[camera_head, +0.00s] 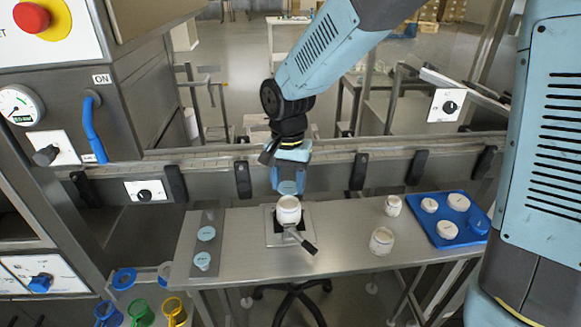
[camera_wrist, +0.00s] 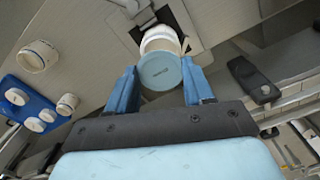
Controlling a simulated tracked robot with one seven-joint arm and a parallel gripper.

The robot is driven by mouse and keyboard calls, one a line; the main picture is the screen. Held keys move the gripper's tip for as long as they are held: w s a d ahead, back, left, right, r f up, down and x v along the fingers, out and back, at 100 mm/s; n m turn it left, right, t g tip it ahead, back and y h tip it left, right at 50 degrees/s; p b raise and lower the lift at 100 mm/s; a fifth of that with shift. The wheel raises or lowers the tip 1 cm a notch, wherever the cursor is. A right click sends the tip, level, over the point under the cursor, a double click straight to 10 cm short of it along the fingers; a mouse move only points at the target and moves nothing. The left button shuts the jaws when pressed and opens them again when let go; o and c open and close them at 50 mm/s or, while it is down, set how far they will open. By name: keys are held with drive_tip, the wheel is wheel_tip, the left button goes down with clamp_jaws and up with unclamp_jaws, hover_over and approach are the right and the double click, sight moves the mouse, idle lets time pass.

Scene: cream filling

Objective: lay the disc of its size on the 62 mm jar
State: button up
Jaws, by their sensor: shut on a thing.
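My gripper (camera_head: 288,180) is shut on a light blue disc (camera_wrist: 160,71), holding it by its edges between two blue fingers. In the head view the held disc (camera_head: 288,187) is just above and behind a white jar (camera_head: 289,211). That jar stands on a square plate with a black-handled clamp (camera_head: 301,240). In the wrist view the disc covers part of this jar (camera_wrist: 159,39), and I cannot tell whether they touch. Two more light blue discs (camera_head: 206,233) (camera_head: 202,261) lie on a grey strip (camera_head: 208,215) at the left. Sizes are not readable.
Two white jars (camera_head: 393,205) (camera_head: 381,241) stand on the table to the right. A blue tray (camera_head: 424,216) with several white jars and a blue item lies beyond them. Coloured mugs (camera_head: 143,313) sit below the table's left front. A rail (camera_head: 330,150) runs behind the table.

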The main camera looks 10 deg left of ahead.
sight(288, 187)
drive_tip(key=shift+w, duration=0.2)
drive_tip(key=shift+w+d+f, duration=0.1)
drive_tip(key=shift+d+f, duration=0.05)
drive_tip(key=shift+f, duration=1.85)
drive_tip(key=shift+s, duration=0.2)
